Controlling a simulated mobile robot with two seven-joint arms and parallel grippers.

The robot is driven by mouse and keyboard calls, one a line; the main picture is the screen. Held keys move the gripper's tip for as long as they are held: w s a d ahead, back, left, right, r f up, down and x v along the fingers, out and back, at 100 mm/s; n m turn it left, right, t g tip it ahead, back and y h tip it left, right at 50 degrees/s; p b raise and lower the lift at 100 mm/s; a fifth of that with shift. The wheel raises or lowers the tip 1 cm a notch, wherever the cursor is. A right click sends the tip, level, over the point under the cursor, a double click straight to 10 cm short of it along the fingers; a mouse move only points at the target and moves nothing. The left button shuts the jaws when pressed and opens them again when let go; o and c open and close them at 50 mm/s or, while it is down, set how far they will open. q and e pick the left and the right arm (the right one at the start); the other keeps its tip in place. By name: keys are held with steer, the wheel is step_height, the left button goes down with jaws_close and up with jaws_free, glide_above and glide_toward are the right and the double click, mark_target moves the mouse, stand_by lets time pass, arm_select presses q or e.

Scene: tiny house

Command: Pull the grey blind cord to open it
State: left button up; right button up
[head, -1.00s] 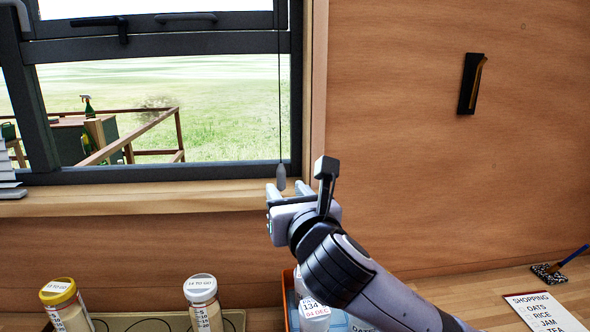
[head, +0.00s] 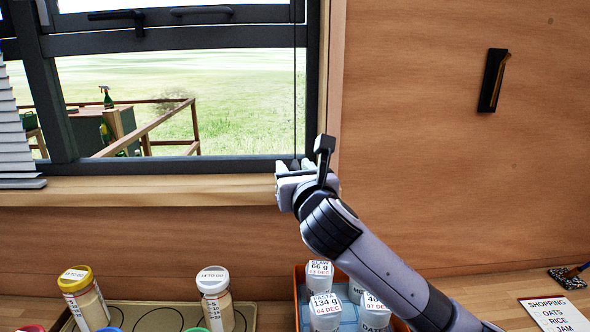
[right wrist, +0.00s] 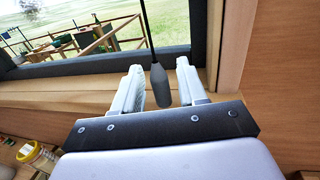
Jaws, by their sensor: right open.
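The grey blind cord (head: 295,85) hangs down in front of the window's right side. In the right wrist view the cord (right wrist: 147,28) ends in a grey tapered pull (right wrist: 159,84). My right gripper (head: 286,168) is at the window's lower right corner, at the cord's lower end. In the right wrist view my right gripper (right wrist: 158,85) is open, with the pull showing between its two fingers and a gap visible on both sides. In the head view the gripper mostly hides the pull. My left gripper is not in view.
A white slatted blind (head: 14,130) shows at the left edge. The window sill (head: 150,190) runs below the window. Lidded jars (head: 216,298) stand on the counter, beside an orange tray (head: 299,282) of labelled containers. A shopping list (head: 555,314) lies right.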

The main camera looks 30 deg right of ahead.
jaws_close()
steer(key=shift+f, duration=1.75)
steer(key=shift+r, duration=0.1)
jaws_free()
steer(key=b+v, duration=0.1)
steer(key=v, duration=0.6)
